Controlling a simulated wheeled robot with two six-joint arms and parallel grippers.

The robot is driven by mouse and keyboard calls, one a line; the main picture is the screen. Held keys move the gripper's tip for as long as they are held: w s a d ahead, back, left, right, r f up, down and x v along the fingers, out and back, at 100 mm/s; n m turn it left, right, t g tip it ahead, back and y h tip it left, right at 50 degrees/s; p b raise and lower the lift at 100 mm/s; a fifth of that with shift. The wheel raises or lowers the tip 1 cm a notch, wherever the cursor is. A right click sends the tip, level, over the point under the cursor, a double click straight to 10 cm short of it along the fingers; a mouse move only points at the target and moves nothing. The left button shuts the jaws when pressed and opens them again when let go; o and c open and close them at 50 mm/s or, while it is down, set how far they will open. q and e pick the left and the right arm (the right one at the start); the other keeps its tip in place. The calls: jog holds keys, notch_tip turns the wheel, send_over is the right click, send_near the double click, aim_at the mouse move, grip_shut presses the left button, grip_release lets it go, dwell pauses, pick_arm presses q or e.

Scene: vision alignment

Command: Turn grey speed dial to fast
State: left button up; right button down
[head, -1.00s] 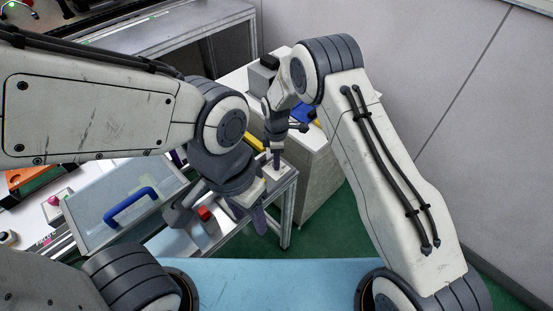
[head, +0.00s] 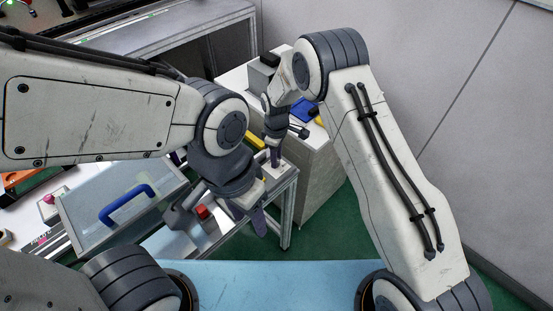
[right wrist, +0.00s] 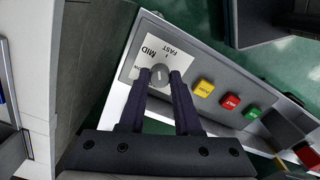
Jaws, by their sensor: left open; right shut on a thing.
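The grey speed dial (right wrist: 159,75) sits on a white label at the end of a grey control panel (right wrist: 128,69). MID and FAST are readable on the label; a third word is partly covered by a finger. My right gripper (right wrist: 161,79) is shut on the dial, one dark finger on each side. I cannot clearly tell which word the dial points at. In the head view my right gripper (head: 275,160) points down at the panel and hides the dial. My left gripper (head: 258,221) is open and empty, lower down in front of the panel, partly hidden by its wrist.
Yellow (right wrist: 204,87), red (right wrist: 230,101) and green (right wrist: 252,112) buttons line the panel beside the dial. A larger red button (right wrist: 306,152) is at the far end. A clear lid with a blue handle (head: 126,204) is at left. A white cabinet (head: 315,170) stands behind right.

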jog(key=m, duration=0.3)
jog(key=shift+m+b, duration=0.3)
jog(key=shift+b, duration=0.1)
jog(key=shift+m, duration=1.5)
jog(key=c, duration=0.6)
grip_release()
jog(key=shift+r+b, duration=0.1)
jog(key=shift+b, duration=0.2)
notch_tip(320, 180, up, 10)
jog(key=b, duration=0.1)
jog(key=shift+r+b, duration=0.2)
jog(key=shift+b, duration=0.1)
